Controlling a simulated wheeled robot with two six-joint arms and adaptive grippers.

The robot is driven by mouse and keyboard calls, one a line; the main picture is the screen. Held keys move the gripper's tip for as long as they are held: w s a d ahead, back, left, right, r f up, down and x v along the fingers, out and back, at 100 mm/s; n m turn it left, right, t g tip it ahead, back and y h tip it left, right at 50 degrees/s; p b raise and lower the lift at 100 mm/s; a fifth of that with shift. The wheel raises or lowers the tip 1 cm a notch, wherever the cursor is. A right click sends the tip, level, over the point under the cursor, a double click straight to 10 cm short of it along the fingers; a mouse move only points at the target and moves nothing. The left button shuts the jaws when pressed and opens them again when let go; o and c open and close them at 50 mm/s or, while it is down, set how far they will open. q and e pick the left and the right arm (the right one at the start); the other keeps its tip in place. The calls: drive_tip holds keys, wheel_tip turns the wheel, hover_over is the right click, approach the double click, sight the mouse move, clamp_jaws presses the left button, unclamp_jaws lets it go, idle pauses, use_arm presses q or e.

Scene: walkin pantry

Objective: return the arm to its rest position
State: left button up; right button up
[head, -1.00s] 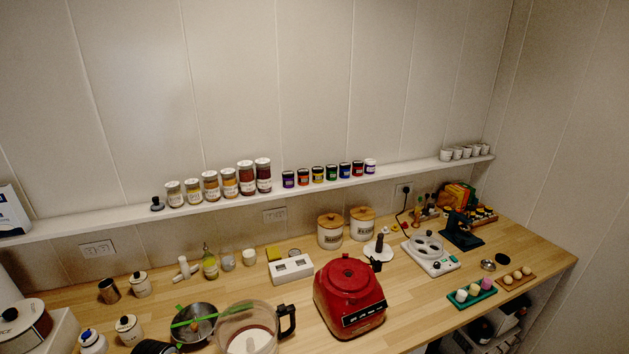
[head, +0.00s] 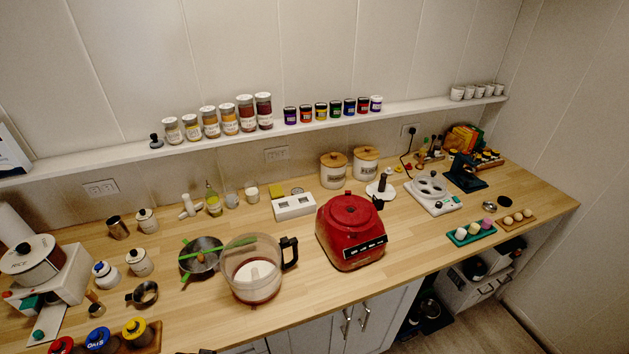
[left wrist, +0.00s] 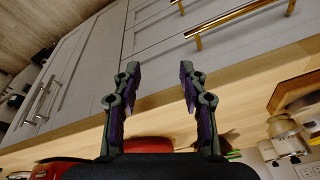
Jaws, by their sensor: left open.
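My left gripper (left wrist: 158,82) shows in the left wrist view, open, with nothing between its two dark fingers. White cabinet fronts (left wrist: 155,45) and the edge of the wooden counter (left wrist: 240,84) lie beyond and around it. Neither of my arms shows in the head view, and my right gripper is in no view.
The wooden counter (head: 315,285) holds a red blender base (head: 350,230), a clear jug (head: 252,270), a green-handled pan (head: 200,258), a white hot plate (head: 433,193) and several canisters. A wall shelf (head: 300,132) bears jars. Brass handles (left wrist: 240,17) project from the cabinets.

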use_arm(q)
drive_tip(key=s+a+f+g+b, duration=0.1)
drive_tip(key=s+f+b, duration=0.25)
drive_tip(key=f, duration=0.95)
drive_tip(key=s+a+f+b, duration=0.15)
drive_tip(key=s+f, duration=0.25)
drive_tip(key=f, duration=0.9)
drive_tip(key=s+f+b, duration=0.4)
drive_tip(key=s+f, duration=0.9)
drive_tip(key=s, duration=0.2)
drive_tip(key=shift+f+g, duration=0.25)
drive_tip(key=shift+g, duration=0.15)
